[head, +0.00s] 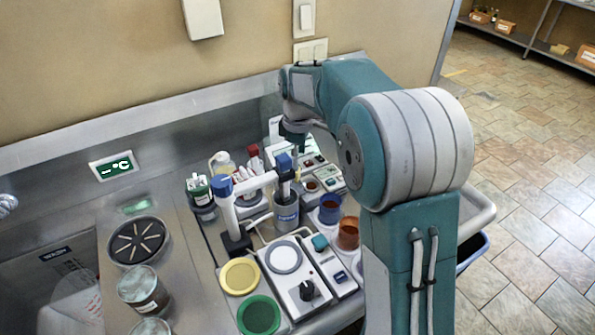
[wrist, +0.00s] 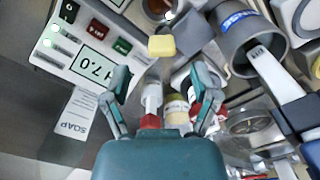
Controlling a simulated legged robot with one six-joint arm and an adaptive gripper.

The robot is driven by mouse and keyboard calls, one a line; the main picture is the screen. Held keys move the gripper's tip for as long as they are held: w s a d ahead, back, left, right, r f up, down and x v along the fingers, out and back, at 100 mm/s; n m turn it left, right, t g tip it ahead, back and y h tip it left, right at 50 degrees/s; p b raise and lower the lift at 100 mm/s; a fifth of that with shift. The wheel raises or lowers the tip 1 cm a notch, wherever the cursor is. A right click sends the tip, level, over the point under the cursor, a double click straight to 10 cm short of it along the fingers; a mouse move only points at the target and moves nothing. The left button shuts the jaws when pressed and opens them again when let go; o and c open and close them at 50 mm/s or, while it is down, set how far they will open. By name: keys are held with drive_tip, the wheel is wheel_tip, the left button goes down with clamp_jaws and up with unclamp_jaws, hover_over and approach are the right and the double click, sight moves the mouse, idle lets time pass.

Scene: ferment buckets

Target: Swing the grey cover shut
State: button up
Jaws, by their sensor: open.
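I cannot tell for sure which part is the grey cover; a pale upright panel (head: 275,128) stands behind the instruments in the head view, partly hidden by my arm. My gripper (wrist: 163,95) is open, with its two teal fingers apart and nothing clearly held. A small white container with a red part (wrist: 151,105) shows between and below the fingers, and I cannot tell its distance. A yellow block (wrist: 162,45) shows beyond the fingertips.
A grey cup with a blue label (wrist: 240,40) is close on the right. A white stand with a blue top (head: 228,205), brown-red cups (head: 348,233) and a white balance-like unit (head: 300,285) crowd the counter. Jars (head: 143,290) stand at left front.

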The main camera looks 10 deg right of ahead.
sight(295, 182)
drive_tip(key=f, duration=0.5)
drive_tip(key=shift+a+f, duration=0.15)
drive_tip(key=shift+a, duration=0.1)
drive_tip(key=shift+d, duration=0.1)
clamp_jaws()
